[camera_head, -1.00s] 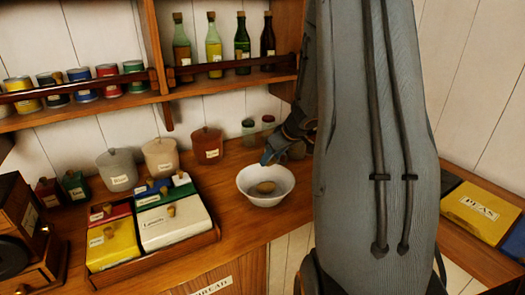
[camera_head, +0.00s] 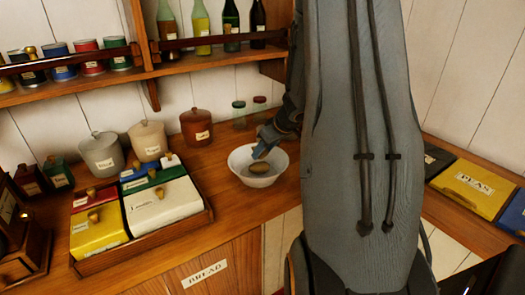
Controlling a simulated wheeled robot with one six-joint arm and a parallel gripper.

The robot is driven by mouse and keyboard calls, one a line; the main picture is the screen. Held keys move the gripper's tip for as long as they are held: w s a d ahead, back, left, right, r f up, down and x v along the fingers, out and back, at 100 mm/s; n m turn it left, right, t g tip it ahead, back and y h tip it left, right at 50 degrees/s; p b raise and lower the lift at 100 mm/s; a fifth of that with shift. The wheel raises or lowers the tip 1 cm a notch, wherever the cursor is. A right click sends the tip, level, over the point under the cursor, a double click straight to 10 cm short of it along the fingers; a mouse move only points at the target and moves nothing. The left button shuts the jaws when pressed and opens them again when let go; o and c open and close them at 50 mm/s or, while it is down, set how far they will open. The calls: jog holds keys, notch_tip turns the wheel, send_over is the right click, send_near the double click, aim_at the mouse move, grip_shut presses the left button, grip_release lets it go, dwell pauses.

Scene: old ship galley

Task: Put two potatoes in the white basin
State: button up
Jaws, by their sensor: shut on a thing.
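The white basin (camera_head: 279,172) stands on the wooden counter, just left of my arm. One brown potato (camera_head: 259,169) lies in it. My gripper (camera_head: 261,150) reaches in from the right, with its blue fingertip over the basin, just above that potato. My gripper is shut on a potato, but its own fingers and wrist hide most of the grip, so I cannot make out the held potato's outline. My grey arm covers the counter right of the basin.
A wooden tray (camera_head: 150,243) of labelled boxes stands left of the basin. Lidded canisters (camera_head: 196,128) and small jars (camera_head: 239,115) stand behind. A shelf (camera_head: 185,84) with tins and bottles hangs above. Yellow PEAS box (camera_head: 470,188) lies at right.

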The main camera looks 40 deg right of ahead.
jog(key=o, duration=1.2)
jog(key=shift+r, duration=0.1)
jog(key=p+v, duration=0.1)
jog(key=v, duration=0.6)
jog(key=shift+s+r, duration=0.25)
jog(key=shift+r, duration=0.1)
jog(key=w+a+f+m+h+b, duration=0.1)
jog(key=w+a+h+b, duration=0.25)
jog(key=a, duration=0.55)
jog(key=s+a+f+g+b, duration=0.1)
jog(key=s+a+f, duration=0.1)
jog(key=s+a, duration=0.3)
jog(key=s+a+f+g+y+b, duration=0.1)
jog(key=s+a+f+g+b, duration=0.1)
jog(key=s+a, duration=0.4)
jog(key=s+a+f+g+y+b, duration=0.1)
jog(key=s+a+f+g, duration=0.1)
jog(key=s+a, duration=0.4)
jog(key=shift+a+f+m+y, duration=0.15)
jog(key=shift+a+f, duration=0.2)
jog(key=shift+a, duration=0.2)
jog(key=shift+a+f+m+y, duration=0.15)
jog(key=shift+a+f, duration=0.15)
jog(key=shift+a, duration=0.3)
